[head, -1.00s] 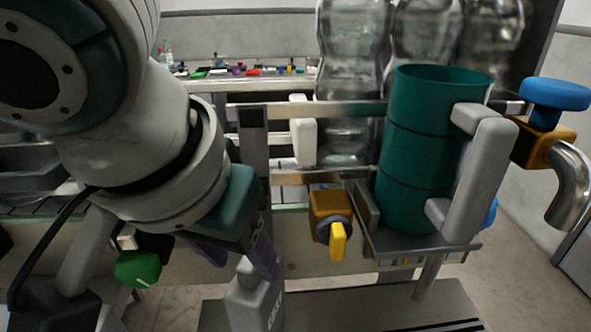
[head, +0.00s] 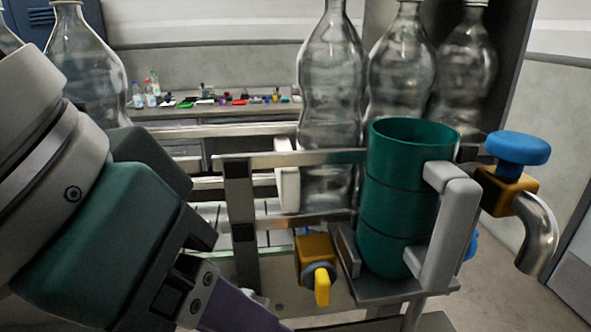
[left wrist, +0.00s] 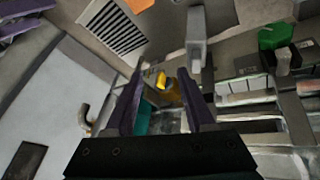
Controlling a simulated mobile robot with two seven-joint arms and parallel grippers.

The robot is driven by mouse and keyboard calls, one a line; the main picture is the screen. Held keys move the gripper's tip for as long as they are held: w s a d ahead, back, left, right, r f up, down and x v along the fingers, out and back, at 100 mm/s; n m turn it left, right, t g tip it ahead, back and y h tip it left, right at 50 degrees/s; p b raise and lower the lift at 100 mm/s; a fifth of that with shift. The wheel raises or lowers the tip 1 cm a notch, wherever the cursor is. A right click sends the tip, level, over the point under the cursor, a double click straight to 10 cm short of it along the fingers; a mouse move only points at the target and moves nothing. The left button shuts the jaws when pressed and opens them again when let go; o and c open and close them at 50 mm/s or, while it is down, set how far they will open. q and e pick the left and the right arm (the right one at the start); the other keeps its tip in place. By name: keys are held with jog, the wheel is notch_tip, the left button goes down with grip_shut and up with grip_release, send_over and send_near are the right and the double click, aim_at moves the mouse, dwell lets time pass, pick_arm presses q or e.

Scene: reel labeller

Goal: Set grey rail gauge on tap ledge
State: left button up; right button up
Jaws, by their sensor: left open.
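My left gripper (head: 240,312) is at the bottom of the head view, its purple fingers partly cut off by the frame edge. In the left wrist view its fingers (left wrist: 161,74) are apart, with nothing held between them. A grey piece with a narrow end (left wrist: 196,40), which may be the rail gauge, shows beyond the fingertips in that view, apart from them. It does not show in the head view now. A grey ledge (head: 437,287) beside the brass tap (head: 313,250) bears a teal mug (head: 400,205) with a grey handle. My right gripper is not in view.
The tap's yellow lever (head: 322,287) sticks out left of the ledge. Metal rails (head: 300,158) and clear bottles (head: 331,90) stand behind. A blue-knobbed valve with a steel spout (head: 537,235) is at the right. A green knob (left wrist: 272,36) shows in the left wrist view.

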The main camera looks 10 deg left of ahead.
pick_arm(q)
jog(key=s+a+f+y, duration=0.3)
jog(key=s+a+f, duration=0.6)
jog(key=a+f, duration=0.2)
jog(key=shift+s+a+f+g, duration=0.25)
jog(key=shift+s+a+g, duration=0.05)
jog(key=shift+g, duration=0.1)
jog(key=shift+s+n, duration=0.1)
jog(key=shift+n, duration=0.2)
